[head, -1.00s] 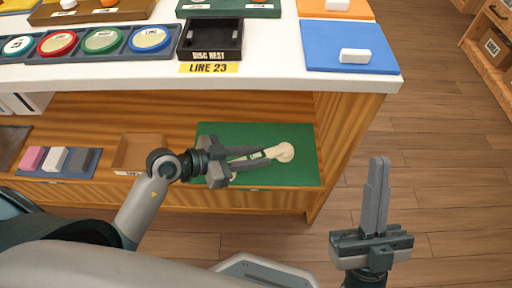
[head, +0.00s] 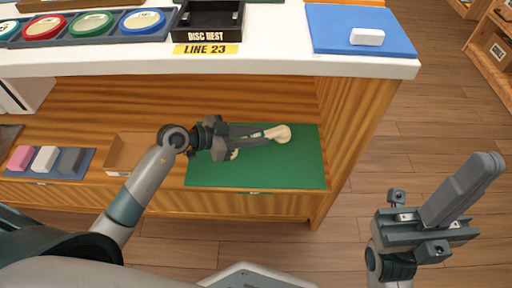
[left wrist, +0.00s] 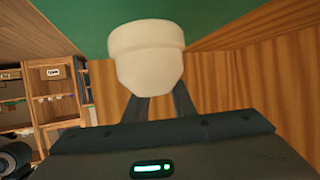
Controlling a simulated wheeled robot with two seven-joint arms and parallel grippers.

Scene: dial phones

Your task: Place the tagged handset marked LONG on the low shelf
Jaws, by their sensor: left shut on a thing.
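My left gripper (head: 268,134) is shut on a cream handset (head: 282,133) and holds it over the green mat (head: 290,172) on the low shelf (head: 105,178). One rounded end sticks out past the fingertips to the right; another cream part shows under the fingers. In the left wrist view the handset's cream end (left wrist: 147,58) fills the middle, in front of the green mat (left wrist: 215,25). I cannot tell whether the handset touches the mat, and its marking is not readable now. My right gripper (head: 482,172) is shut and empty, over the floor to the right.
The white counter (head: 280,65) overhangs the shelf, with a black disc rest (head: 208,22) and a blue mat (head: 340,35) on it. The wooden side panel (head: 365,130) closes the shelf's right side. A cardboard tray (head: 128,152) and small blocks (head: 45,158) lie left of the green mat.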

